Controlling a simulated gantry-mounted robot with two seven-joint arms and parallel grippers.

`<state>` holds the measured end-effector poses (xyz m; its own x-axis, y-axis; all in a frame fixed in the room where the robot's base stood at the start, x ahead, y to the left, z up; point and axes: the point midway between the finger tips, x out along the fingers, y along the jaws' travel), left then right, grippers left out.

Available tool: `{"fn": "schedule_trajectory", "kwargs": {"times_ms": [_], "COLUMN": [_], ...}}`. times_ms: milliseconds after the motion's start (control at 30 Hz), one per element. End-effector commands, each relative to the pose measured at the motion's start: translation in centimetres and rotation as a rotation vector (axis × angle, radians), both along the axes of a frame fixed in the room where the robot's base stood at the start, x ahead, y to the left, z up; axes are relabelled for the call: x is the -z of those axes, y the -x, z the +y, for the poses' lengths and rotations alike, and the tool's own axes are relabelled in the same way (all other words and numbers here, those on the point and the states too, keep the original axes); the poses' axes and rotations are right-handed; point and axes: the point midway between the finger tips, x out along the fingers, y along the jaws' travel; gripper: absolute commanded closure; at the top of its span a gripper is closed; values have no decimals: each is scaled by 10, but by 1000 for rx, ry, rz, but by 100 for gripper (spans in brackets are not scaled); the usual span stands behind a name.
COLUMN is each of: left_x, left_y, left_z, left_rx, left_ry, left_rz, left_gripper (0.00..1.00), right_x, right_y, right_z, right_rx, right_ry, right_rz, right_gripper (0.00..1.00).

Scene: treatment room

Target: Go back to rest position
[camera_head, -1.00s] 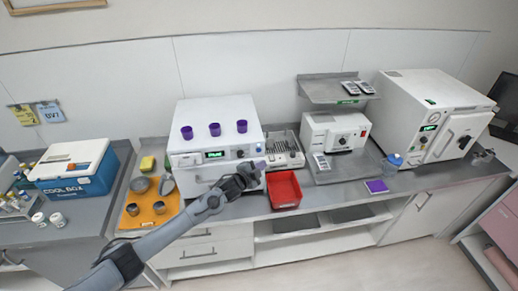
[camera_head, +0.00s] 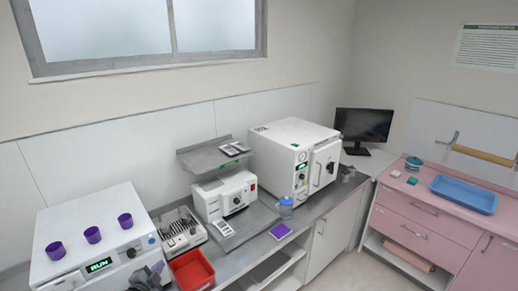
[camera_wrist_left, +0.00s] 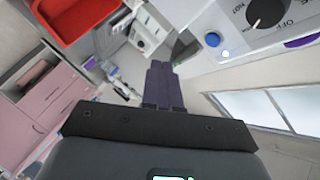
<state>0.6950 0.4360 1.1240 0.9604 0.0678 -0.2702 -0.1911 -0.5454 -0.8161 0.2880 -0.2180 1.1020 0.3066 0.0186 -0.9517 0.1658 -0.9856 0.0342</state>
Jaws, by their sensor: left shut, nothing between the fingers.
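My left gripper (camera_head: 152,277) shows at the bottom edge of the head view, in front of the right part of a white machine (camera_head: 100,220) with a green display. In the left wrist view its dark fingers (camera_wrist_left: 160,75) are together and nothing is between them. The machine's front panel, with a blue button (camera_wrist_left: 212,39) and a black knob, is to the right of the fingers there. Most of my left arm is outside the head view. My right gripper is in neither view.
A red tray (camera_head: 192,270) lies just right of the gripper. Purple cups (camera_head: 93,235) stand on the machine. A bottle (camera_head: 286,208), a purple pad (camera_head: 279,231) and a white steriliser (camera_head: 285,150) are along the counter. A pink cabinet (camera_head: 425,222) with a blue tray (camera_head: 463,195) is at right.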

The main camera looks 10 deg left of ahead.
Motion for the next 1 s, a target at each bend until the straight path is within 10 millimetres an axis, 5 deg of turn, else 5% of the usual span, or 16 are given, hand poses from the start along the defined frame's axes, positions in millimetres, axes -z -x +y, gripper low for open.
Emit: {"fn": "schedule_trajectory", "kwargs": {"times_ms": [133, 200, 400, 533, 700, 900, 1000], "left_x": [56, 79, 97, 68, 2, -66, -80], "left_y": [43, 73, 179, 255, 330, 369, 385], "left_z": [-24, -53, -158, -208, -230, -224, -220], "left_rx": [11, 31, 38, -53, -226, -386, -442], "left_ry": [46, 93, 289, 443, 599, 678, 679], "left_rz": [102, 144, 287, 437, 620, 747, 803], "left_gripper": [100, 100, 100, 100, 100, 100, 100], "right_x": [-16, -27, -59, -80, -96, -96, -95], "right_y": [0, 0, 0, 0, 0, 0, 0], "right_z": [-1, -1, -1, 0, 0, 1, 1], "right_rx": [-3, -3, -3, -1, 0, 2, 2], "right_ry": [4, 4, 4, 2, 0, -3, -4], "right_rz": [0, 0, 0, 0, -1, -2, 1], "right_gripper": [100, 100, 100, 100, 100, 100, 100]}}
